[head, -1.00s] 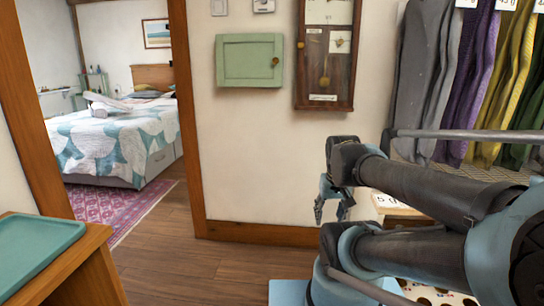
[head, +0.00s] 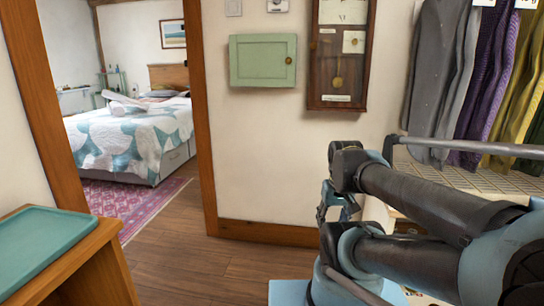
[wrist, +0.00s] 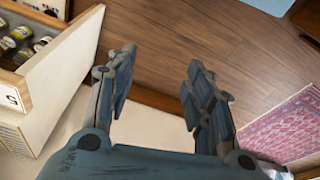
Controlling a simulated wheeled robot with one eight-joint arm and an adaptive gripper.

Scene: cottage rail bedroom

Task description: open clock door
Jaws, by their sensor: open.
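A wooden wall clock (head: 325,85) with a glazed front and a brass pendulum hangs on the cream wall, right of centre in the head view. Its top is cut off by the frame. Its door looks shut, with a small knob on the left edge. My gripper (head: 337,206) hangs low in front of the wall, below the clock and well apart from it. In the wrist view my gripper (wrist: 160,75) points down toward the floor, its two fingers spread with nothing between them. The clock is not in the wrist view.
A green wall cabinet (head: 262,61) hangs left of the clock. Hanging garments (head: 465,85) are at the right. A wooden stand with a teal tray (head: 45,245) is at the lower left. An open drawer (wrist: 50,75) holding jars shows in the wrist view. Floor below the clock is clear.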

